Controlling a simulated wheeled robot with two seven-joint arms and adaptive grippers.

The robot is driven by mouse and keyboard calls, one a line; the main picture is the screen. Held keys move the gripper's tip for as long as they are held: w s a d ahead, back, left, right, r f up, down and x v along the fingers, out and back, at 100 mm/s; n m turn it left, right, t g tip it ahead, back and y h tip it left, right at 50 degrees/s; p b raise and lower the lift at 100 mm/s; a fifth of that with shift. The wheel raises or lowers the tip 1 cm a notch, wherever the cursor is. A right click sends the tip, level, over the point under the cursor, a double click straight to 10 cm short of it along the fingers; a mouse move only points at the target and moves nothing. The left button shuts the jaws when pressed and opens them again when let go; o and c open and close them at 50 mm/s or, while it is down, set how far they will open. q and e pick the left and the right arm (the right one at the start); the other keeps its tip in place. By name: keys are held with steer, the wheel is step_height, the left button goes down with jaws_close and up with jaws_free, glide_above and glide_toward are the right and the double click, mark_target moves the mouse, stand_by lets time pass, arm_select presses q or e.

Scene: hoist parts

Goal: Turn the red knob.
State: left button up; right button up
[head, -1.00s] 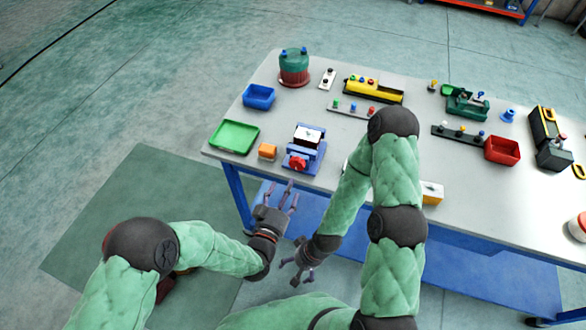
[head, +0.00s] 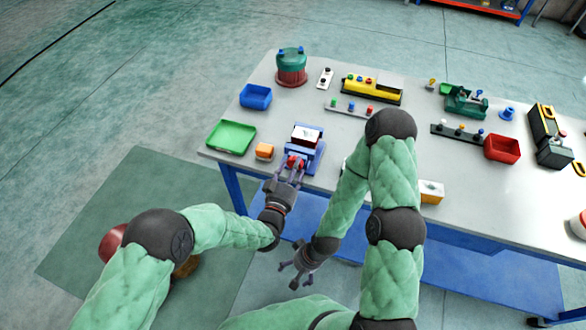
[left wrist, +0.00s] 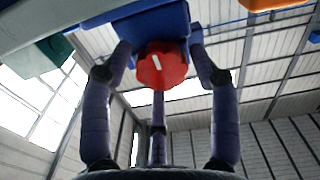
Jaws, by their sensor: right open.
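The red knob (head: 294,161) is on the front of a blue fixture (head: 315,160) at the table's near left edge. In the left wrist view the red knob (left wrist: 161,68) shows a white mark and sits under the blue body. My left gripper (head: 289,171) is at the knob, with its fingers spread around it. In the left wrist view one finger is on each side and a third is below, with small gaps seeming to remain at the sides. My right gripper (head: 303,273) is open and empty, low in front of the table.
My right arm passes over the table's front edge to the right. A red bin (head: 502,149) is farther right.

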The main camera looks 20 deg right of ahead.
arm_select(q)
steer(key=shift+s, duration=0.1)
steer(key=c, duration=0.6)
steer(key=shift+f+m+b, duration=0.15)
steer(key=shift+m+b, duration=0.15)
steer(key=m+b, duration=0.9)
steer(key=m, duration=1.4)
steer(key=shift+a, duration=0.2)
